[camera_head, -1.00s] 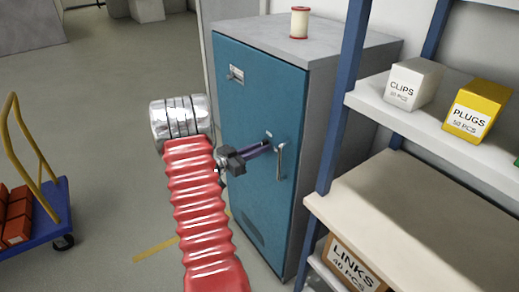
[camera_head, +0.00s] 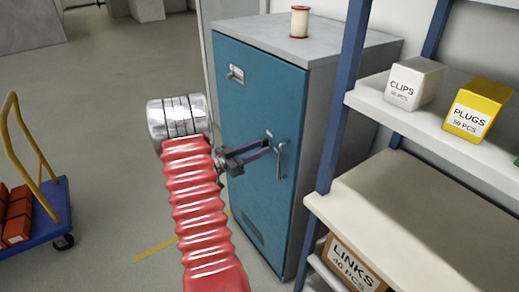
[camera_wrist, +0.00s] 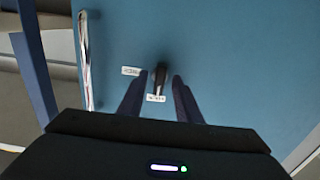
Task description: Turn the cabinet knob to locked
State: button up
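The blue cabinet door (camera_head: 255,100) faces my arm. In the wrist view, the small dark knob (camera_wrist: 159,79) is on the blue door, long and roughly upright in the picture. One small white label (camera_wrist: 131,71) is to its left and another (camera_wrist: 156,98) just below it; their words are too small to read. My gripper (camera_wrist: 160,88) is open, one finger on each side of the knob, with gaps showing. In the head view, my gripper (camera_head: 267,150) reaches the door beside the handle (camera_head: 281,160). The knob cannot be made out there.
The metal handle also shows in the wrist view (camera_wrist: 86,60), left of the fingers. A spool (camera_head: 299,22) stands on the cabinet. A shelf (camera_head: 420,195) with boxes is close on the right. A blue cart (camera_head: 45,220) is at left. Open floor lies between cart and cabinet.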

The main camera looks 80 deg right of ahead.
jog(key=v, duration=1.3)
dwell(0.4)
